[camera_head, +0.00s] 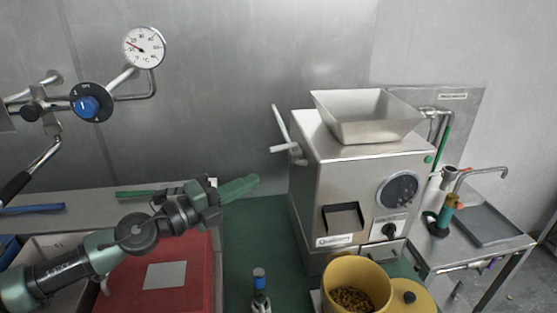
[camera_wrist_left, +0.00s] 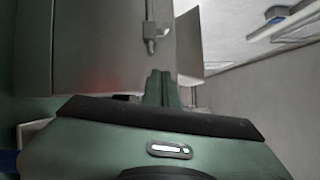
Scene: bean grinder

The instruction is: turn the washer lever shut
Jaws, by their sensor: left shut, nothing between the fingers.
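A pale metal lever (camera_head: 281,125) sticks up on the left side of the steel bean grinder (camera_head: 365,166), its rod leaning to the upper left. It is the lever nearest my left gripper; no label in view shows whether it is the washer lever. My left gripper (camera_head: 248,184) is shut and empty, its green fingers pointing right toward the grinder's left side, below and left of the lever and apart from it. In the left wrist view the closed fingers (camera_wrist_left: 162,88) point at the grinder's side (camera_wrist_left: 100,45), where a metal fitting (camera_wrist_left: 151,38) shows. My right gripper is not in view.
A yellow container of beans (camera_head: 353,299) stands before the grinder. A blue-capped object (camera_head: 259,280) stands left of it. A gauge (camera_head: 144,47) and blue knob (camera_head: 87,106) are at upper left; a sink (camera_head: 493,218) is at right.

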